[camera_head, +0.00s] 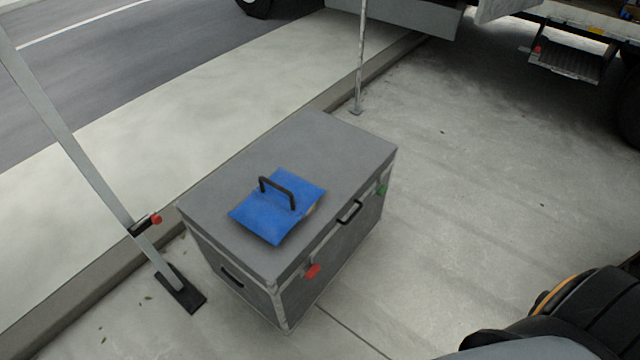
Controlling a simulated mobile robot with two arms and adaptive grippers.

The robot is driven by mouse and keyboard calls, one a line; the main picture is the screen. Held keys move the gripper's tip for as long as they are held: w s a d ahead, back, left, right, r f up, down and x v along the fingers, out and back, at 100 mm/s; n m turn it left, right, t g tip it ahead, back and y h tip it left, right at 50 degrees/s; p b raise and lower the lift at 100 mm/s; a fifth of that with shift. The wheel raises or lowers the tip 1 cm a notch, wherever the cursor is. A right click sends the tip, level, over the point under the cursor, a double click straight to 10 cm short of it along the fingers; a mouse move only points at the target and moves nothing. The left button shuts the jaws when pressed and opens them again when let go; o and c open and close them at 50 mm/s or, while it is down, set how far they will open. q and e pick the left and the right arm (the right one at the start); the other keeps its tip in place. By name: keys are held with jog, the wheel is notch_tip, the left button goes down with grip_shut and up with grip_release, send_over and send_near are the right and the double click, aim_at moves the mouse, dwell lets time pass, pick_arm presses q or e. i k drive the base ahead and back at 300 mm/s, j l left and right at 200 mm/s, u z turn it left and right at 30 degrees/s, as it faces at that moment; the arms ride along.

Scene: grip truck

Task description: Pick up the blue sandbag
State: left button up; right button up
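The blue sandbag (277,206) lies flat on the lid of a grey box (325,142), toward its front left end. A black handle (276,191) stands up in an arch from the top of the sandbag. Nothing is touching the sandbag from above. Neither my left gripper nor my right gripper shows in this view.
A pale metal post (85,165) with a black foot stands left of the box. A thin pole (361,60) stands behind it. A curb (130,245) runs along the left side. Vehicle parts (571,62) are at the upper right.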

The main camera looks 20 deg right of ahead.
aim_at(278, 203)
jog(key=l+u, duration=0.5)
jog(key=l, duration=3.45)
